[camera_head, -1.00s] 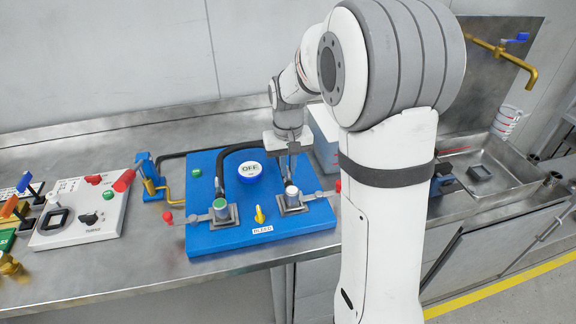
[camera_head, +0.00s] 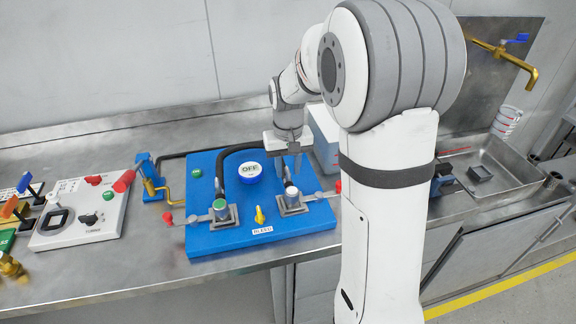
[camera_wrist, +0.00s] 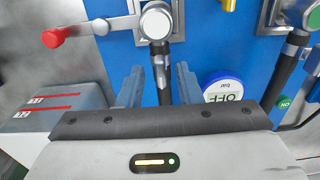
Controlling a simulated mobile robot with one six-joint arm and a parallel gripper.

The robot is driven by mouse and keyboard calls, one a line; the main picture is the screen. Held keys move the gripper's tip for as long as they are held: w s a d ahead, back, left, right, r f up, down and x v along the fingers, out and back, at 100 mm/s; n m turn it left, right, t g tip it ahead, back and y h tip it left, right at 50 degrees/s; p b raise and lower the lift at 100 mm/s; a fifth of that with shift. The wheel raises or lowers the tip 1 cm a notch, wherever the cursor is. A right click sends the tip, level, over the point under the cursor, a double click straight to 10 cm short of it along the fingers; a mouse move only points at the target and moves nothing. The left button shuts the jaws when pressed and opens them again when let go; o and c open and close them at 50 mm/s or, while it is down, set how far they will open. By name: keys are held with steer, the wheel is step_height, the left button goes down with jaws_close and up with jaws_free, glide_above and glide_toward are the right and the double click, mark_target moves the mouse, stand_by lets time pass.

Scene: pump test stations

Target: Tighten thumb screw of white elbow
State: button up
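The white-capped elbow (camera_head: 291,194) stands on a grey clamp plate at the right of the blue board (camera_head: 235,238). It also shows at the top of the wrist view (camera_wrist: 156,21). A metal arm with a round piece (camera_wrist: 100,27) runs from it to a red knob (camera_wrist: 53,38); I cannot tell for sure which part is the thumb screw. My gripper (camera_head: 288,172) is just behind and above the elbow. In the wrist view my gripper (camera_wrist: 159,72) is open, its fingers apart on either side of the black hose below the elbow. It holds nothing.
A green-capped elbow (camera_head: 221,209) sits left on the board. A round OFF gauge (camera_head: 250,171) and a yellow knob (camera_head: 259,215) are between them. A light box (camera_head: 324,138) stands close behind right. A sink (camera_head: 520,178) is at right, a white panel (camera_head: 84,210) at left.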

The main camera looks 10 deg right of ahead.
mark_target(288, 170)
step_height(288, 170, up, 8)
steer(key=shift+f, duration=0.1)
stand_by(0.6)
steer(key=s+f+t, duration=0.1)
steer(key=s+t, duration=0.1)
steer(key=s, duration=1.9)
steer(key=shift+s+f+t, duration=0.15)
steer(key=shift+s+t, duration=0.1)
steer(key=shift+t, duration=0.05)
stand_by(0.4)
